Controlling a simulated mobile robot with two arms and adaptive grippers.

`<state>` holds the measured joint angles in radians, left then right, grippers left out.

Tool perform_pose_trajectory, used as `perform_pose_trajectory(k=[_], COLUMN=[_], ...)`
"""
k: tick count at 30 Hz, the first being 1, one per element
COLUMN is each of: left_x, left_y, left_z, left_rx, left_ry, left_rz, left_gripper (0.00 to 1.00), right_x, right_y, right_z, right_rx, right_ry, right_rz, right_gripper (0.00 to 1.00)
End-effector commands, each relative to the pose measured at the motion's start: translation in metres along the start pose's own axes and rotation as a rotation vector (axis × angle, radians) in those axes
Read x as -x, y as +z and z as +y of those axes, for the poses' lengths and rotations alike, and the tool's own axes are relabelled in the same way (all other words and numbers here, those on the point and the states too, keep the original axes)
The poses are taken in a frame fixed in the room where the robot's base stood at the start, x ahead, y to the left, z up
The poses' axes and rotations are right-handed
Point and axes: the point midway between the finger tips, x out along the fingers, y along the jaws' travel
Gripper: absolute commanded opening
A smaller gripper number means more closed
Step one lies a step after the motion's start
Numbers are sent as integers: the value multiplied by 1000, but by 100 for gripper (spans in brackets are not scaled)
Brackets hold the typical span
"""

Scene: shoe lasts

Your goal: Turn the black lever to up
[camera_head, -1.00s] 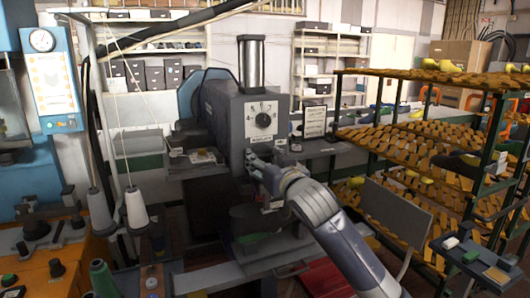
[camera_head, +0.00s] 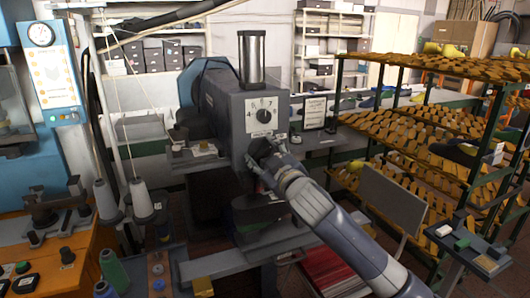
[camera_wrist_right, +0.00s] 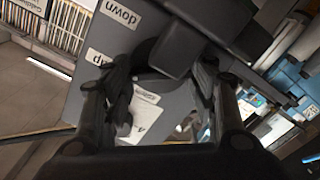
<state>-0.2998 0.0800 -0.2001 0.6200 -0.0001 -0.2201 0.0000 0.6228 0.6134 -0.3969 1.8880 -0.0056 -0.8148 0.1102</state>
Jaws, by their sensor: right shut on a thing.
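The black lever (camera_wrist_right: 178,48) sticks out from the front of the grey machine (camera_head: 222,115). In the right wrist view it shows as a dark block at the top centre, between the fingers of my right gripper (camera_wrist_right: 163,75). In the head view my right gripper (camera_head: 262,160) is against the machine front, just below the numbered dial (camera_head: 263,116), and mostly hides the lever. The gripper is shut on the lever. A "down" label (camera_wrist_right: 121,12) shows beside it in the wrist view. My left gripper is not in view.
A rack (camera_head: 440,120) with several shelves of lasts stands to the right, close to my right arm. Thread cones (camera_head: 141,200) and an orange bench (camera_head: 60,255) are at the left. A grey panel (camera_head: 392,198) stands beside my right forearm.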

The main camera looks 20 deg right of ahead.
Motion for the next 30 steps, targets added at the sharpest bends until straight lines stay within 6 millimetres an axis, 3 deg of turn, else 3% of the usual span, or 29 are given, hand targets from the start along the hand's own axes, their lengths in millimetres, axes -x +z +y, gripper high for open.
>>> perform_pose_trajectory(k=[15, 16, 18, 30], left_x=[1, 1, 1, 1], left_y=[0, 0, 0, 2], left_z=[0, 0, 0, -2], left_rx=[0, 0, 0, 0], left_ry=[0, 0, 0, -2], left_rz=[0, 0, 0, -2], left_gripper=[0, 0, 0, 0], right_x=[0, 0, 0, 2], right_y=[0, 0, 0, 0], right_z=[0, 0, 0, 0], right_rx=[19, 19, 19, 16], right_ry=[1, 1, 1, 0], right_rz=[1, 1, 1, 0], right_gripper=[29, 60, 73, 73])
